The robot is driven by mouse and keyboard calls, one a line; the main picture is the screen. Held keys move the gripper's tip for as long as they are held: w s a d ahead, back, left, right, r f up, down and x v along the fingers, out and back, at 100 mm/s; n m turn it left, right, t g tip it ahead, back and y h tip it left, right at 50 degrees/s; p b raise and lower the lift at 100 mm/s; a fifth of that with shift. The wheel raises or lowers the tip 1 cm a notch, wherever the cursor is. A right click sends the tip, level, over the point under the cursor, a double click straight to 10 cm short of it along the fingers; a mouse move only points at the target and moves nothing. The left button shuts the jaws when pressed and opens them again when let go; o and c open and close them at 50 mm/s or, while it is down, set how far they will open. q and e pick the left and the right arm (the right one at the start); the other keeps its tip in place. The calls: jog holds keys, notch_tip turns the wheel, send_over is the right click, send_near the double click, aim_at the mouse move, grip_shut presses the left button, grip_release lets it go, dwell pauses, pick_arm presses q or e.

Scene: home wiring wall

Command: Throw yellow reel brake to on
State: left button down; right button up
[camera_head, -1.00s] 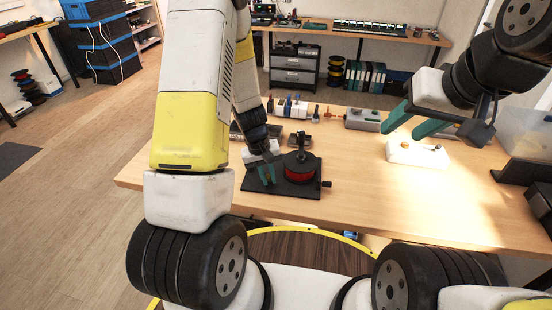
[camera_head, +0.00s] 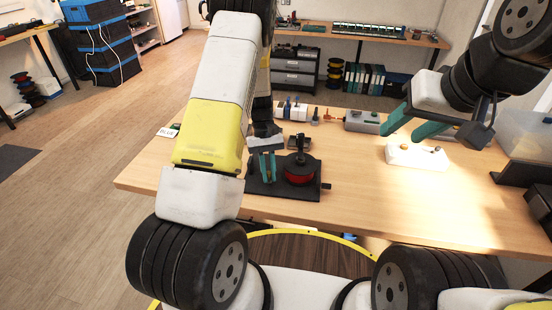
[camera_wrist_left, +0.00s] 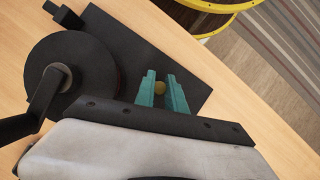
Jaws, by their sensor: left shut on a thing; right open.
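A black base plate (camera_head: 310,190) on the table carries a reel with a red winding (camera_head: 299,175) and a black crank on top. My left gripper (camera_head: 267,177) points down over the plate's left part, beside the reel. What lies under the knob is hidden. My right gripper (camera_head: 399,133) is open and empty above the table's right side.
A white block with small knobs (camera_head: 415,155) lies below my right gripper. A grey box (camera_head: 362,121) and several small coloured parts stand along the table's back. A label card (camera_head: 168,131) lies at the back left. The table's front middle is clear.

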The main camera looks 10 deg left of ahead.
pick_arm(q)
jog(key=g, duration=0.1)
jog(key=w+g, duration=0.1)
jog(key=g, duration=0.1)
jog(key=w+g, duration=0.1)
jog(key=g, duration=0.1)
jog(key=shift+f, duration=0.25)
jog(key=shift+n+g, duration=0.3)
jog(key=c, duration=1.4)
grip_release()
jog(key=shift+w, duration=0.1)
jog(key=v, duration=0.6)
jog(key=shift+w+a, duration=0.1)
jog(key=shift+w, duration=0.05)
jog(key=shift+w+a+r, duration=0.15)
jog(key=shift+w+r, duration=0.3)
jog(key=shift+r, duration=0.1)
